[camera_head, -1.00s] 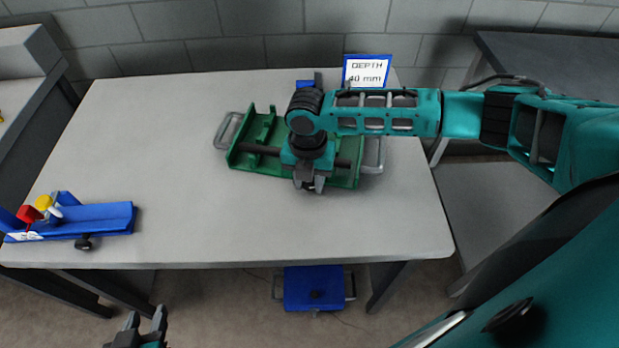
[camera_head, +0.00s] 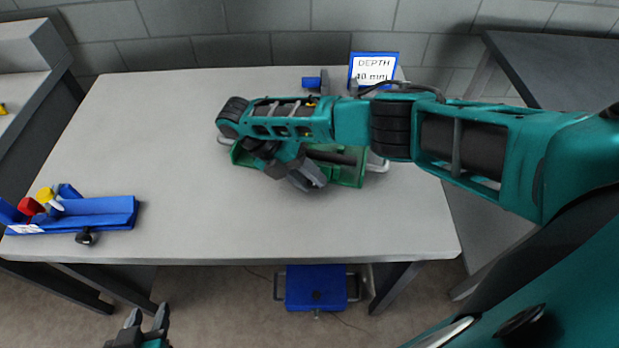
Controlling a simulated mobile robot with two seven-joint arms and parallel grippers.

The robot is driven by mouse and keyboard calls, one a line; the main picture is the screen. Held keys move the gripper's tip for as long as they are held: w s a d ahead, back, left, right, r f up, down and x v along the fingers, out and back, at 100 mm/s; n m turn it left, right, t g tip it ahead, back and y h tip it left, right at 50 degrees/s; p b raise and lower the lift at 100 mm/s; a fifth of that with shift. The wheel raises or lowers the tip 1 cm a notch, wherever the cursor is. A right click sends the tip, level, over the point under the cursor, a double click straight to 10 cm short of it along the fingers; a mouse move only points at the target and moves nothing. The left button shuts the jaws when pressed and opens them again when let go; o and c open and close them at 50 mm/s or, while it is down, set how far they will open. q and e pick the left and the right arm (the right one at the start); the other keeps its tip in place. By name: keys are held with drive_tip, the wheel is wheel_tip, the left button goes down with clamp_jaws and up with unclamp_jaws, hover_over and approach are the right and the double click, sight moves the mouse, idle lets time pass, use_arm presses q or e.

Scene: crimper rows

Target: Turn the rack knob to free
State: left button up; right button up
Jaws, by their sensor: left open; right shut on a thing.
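The green rack (camera_head: 345,172) with metal end handles lies on the grey table, its left part largely covered by my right arm. My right gripper (camera_head: 312,182) is at the rack's front edge, tilted, with its fingers pointing down to the right. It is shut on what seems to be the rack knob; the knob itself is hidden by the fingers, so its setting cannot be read. My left gripper (camera_head: 143,318) is open and empty at the bottom edge of the view, in front of the table and away from the rack.
A blue fixture (camera_head: 100,212) with red, yellow and white parts and a black knob (camera_head: 86,237) is at the table's left. A "DEPTH 40 mm" sign (camera_head: 373,70) and a small blue block (camera_head: 312,84) stand behind the rack. A blue case (camera_head: 316,285) is below the table.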

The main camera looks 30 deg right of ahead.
drive_tip(key=shift+w+a+g+h, duration=0.1)
drive_tip(key=shift+g+h, duration=0.3)
drive_tip(key=shift+h, duration=0.2)
drive_tip(key=shift+f+g+h, duration=0.15)
drive_tip(key=shift+g+h, duration=0.25)
idle(0.3)
drive_tip(key=o, duration=1)
drive_tip(key=shift+o, duration=0.2)
drive_tip(key=shift+b, duration=0.3)
drive_tip(key=shift+a+f, duration=0.1)
drive_tip(key=shift+y, duration=0.3)
